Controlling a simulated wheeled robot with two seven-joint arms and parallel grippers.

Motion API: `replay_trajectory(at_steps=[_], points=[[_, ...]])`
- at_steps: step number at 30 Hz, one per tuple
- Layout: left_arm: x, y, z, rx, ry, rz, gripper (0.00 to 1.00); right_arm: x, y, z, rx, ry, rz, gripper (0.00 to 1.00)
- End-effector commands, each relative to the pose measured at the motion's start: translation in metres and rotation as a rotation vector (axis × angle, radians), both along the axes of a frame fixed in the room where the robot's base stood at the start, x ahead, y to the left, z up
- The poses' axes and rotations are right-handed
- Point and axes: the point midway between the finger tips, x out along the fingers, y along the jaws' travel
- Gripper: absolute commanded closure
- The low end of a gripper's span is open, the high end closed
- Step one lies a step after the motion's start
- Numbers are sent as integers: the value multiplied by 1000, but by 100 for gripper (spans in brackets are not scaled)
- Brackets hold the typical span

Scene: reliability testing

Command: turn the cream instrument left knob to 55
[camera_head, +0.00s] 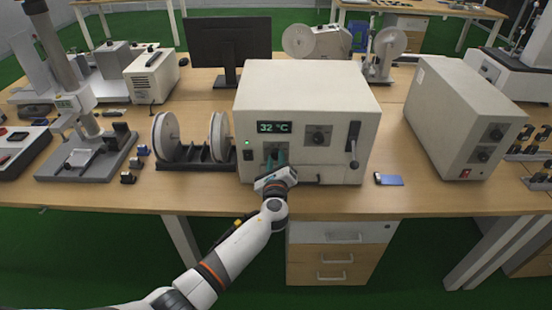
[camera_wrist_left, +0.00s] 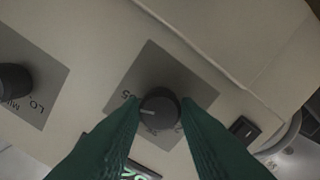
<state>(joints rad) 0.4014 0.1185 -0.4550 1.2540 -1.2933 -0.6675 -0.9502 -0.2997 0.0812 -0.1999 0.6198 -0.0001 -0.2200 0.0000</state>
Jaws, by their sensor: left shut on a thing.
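The cream instrument (camera_head: 345,95) stands on the wooden table, and its green display (camera_head: 274,127) reads 32 °C. My left gripper (camera_head: 276,159) reaches its front panel below the display, and its fingers cover the left knob there. In the left wrist view the left knob (camera_wrist_left: 159,104) is dark and round with a pale pointer line, on a grey square plate. The green fingers of my left gripper (camera_wrist_left: 160,113) are shut on its two sides. My right gripper is in no view.
A second knob (camera_head: 318,136) and a black lever handle (camera_head: 353,140) sit to the right on the same panel. A stand with reels (camera_head: 166,135) is at the left, a blue phone-like item (camera_head: 389,179) lies at the right. Another cream box (camera_head: 455,115) stands farther right.

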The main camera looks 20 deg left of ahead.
Motion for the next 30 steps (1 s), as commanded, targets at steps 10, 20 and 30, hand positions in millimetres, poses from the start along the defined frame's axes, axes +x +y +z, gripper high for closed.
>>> replay_trajectory(at_steps=[10,20,30], points=[[1,1,1,53,13,0,94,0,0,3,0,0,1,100],[1,1,1,53,13,0,70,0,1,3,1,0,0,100],[0,0,0,51,14,1,50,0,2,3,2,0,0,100]])
